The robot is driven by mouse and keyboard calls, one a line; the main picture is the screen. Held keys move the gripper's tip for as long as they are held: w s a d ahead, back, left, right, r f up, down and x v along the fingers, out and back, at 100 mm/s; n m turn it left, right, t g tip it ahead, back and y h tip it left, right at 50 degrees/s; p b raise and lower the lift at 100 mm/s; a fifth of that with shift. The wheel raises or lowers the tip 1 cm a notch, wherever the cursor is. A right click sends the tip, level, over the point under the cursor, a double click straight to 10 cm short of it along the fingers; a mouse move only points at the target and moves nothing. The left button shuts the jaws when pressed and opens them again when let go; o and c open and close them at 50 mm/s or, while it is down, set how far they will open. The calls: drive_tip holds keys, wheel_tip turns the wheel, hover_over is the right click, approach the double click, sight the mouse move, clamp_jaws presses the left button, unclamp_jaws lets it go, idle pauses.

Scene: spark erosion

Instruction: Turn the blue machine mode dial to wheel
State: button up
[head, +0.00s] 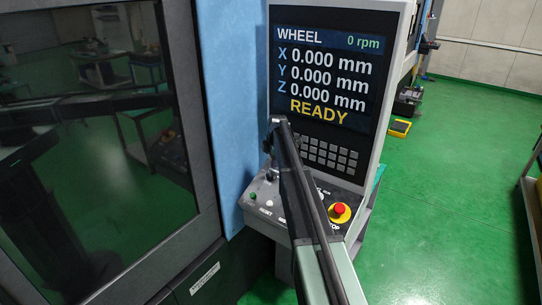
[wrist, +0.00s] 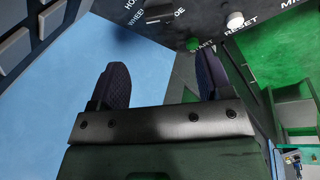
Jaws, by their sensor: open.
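The screen (head: 325,65) on the control panel reads WHEEL, 0 rpm, READY, with X, Y and Z at 0.000 mm. The blue mode dial cannot be made out in the head view, where my arm crosses the panel. In the wrist view, WHEEL and other partly cut lettering shows on the dark panel face (wrist: 205,12) at the top edge, beside a small white mark; no blue knob is clearly visible there. My gripper (wrist: 163,78) is open, its two dark pads apart with nothing between them. In the head view it hangs over the panel's left part.
A green button (head: 253,196) and a white reset button (head: 269,204) are on the panel's left; both show in the wrist view, green (wrist: 192,44) and white (wrist: 235,20). A red emergency stop (head: 340,210) is at right. A keypad (head: 328,152) sits below the screen.

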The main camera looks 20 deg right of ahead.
sight(270, 174)
drive_tip(key=shift+c, duration=0.3)
drive_tip(key=a, duration=0.1)
drive_tip(key=a+f+b, duration=0.2)
drive_tip(key=a, duration=0.1)
drive_tip(key=c, duration=0.5)
drive_tip(key=m, duration=0.1)
drive_tip(key=a+m+h, duration=0.1)
drive_tip(key=m, duration=0.1)
drive_tip(key=a+m+h+b, duration=0.1)
drive_tip(key=shift+s+f+m, duration=0.2)
drive_tip(key=shift+s+m, duration=0.1)
drive_tip(key=shift+m, duration=0.1)
drive_tip(key=w+d+f+m+h+b, duration=0.1)
drive_tip(key=d+f+m+b, duration=0.1)
drive_tip(key=m+b, duration=0.1)
drive_tip(key=w+d+f+m+b, duration=0.1)
drive_tip(key=f+m+b, duration=0.2)
drive_tip(key=m, duration=0.3)
drive_tip(key=w+d+f+m+h+b, duration=0.1)
drive_tip(key=d+f+m+b, duration=0.1)
drive_tip(key=f+m+b, duration=0.1)
drive_tip(key=shift+w+d+f+m+t+h+b, duration=0.1)
drive_tip(key=shift+d+f+m+t+h+b, duration=0.25)
drive_tip(key=shift+m, duration=0.45)
drive_tip(key=shift+r, duration=0.25)
clamp_jaws()
